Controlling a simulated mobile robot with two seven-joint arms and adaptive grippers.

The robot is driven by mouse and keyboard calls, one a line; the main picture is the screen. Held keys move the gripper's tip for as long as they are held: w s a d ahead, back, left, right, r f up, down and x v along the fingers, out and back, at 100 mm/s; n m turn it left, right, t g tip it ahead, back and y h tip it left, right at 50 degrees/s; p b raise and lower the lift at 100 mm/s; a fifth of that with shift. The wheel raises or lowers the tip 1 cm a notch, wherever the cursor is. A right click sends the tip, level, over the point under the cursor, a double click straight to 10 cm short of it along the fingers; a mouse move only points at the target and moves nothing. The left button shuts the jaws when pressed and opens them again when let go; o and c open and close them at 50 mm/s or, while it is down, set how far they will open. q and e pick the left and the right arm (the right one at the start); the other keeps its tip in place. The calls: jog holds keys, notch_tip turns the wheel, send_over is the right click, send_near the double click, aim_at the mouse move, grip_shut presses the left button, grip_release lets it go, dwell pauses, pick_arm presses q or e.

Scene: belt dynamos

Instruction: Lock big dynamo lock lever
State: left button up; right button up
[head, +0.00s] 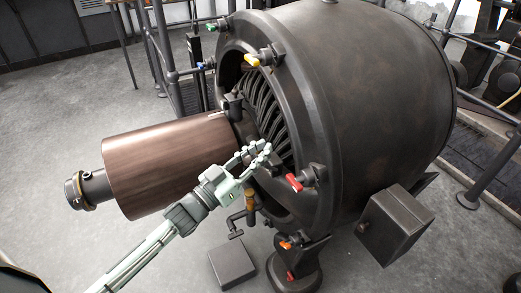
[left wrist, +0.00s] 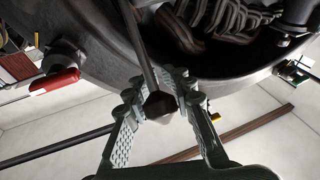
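The big dynamo (head: 370,90) is a large dark drum with its open ring face towards the left. Small levers with coloured grips sit around its rim; which one is the lock lever I cannot tell. A red-gripped lever (head: 294,182) is at the lower front of the rim, just right of my left gripper (head: 258,152). In the left wrist view a dark rod with a blunt knob end (left wrist: 160,107) lies between the fingers of my left gripper (left wrist: 163,82). Whether the fingers press on it is unclear. A red grip (left wrist: 55,82) is off to the left there. My right gripper is out of view.
A brown cylinder (head: 165,160) juts left from the dynamo, beside my left arm. A dark box (head: 393,225) is at the lower right. The floor at left is clear.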

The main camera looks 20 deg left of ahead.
pick_arm(q)
jog(key=o, duration=0.3)
jog(key=v, duration=1.2)
